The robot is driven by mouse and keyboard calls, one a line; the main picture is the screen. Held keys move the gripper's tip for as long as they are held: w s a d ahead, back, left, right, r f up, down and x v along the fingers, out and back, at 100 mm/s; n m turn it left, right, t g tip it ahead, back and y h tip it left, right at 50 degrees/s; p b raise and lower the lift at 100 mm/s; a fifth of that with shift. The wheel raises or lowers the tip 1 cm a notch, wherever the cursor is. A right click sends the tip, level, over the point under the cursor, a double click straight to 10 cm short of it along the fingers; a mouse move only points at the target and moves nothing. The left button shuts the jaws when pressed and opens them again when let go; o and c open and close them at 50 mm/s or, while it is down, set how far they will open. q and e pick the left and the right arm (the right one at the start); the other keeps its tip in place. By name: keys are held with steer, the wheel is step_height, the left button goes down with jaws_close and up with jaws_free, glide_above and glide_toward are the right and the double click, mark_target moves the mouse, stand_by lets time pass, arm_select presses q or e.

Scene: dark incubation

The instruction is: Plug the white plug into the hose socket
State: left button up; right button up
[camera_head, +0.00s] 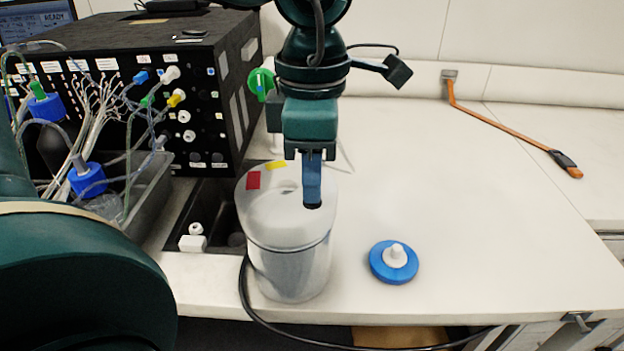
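A small white plug-like piece (396,253) stands upright on a round blue disc (381,272) on the bench, right of the metal canister. Another small white fitting (193,243) sits in the dark recess left of the canister. I cannot tell for certain which is the white plug, nor which part is the hose socket. My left gripper (312,205) points down in front of the canister's lid in the picture, its fingers together with nothing visible between them. Whether it touches the lid cannot be told. My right gripper is not in view.
The metal canister (289,272) stands near the bench's front edge, a black hose (262,320) curving around it. A black instrument box (120,75) with many tubes and a grey bin (152,190) fill the left. The bench's right middle is clear.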

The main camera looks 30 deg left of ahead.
arm_select(q)
jaws_close()
steer(key=shift+r+p, duration=1.9)
steer(key=shift+r, duration=1.1)
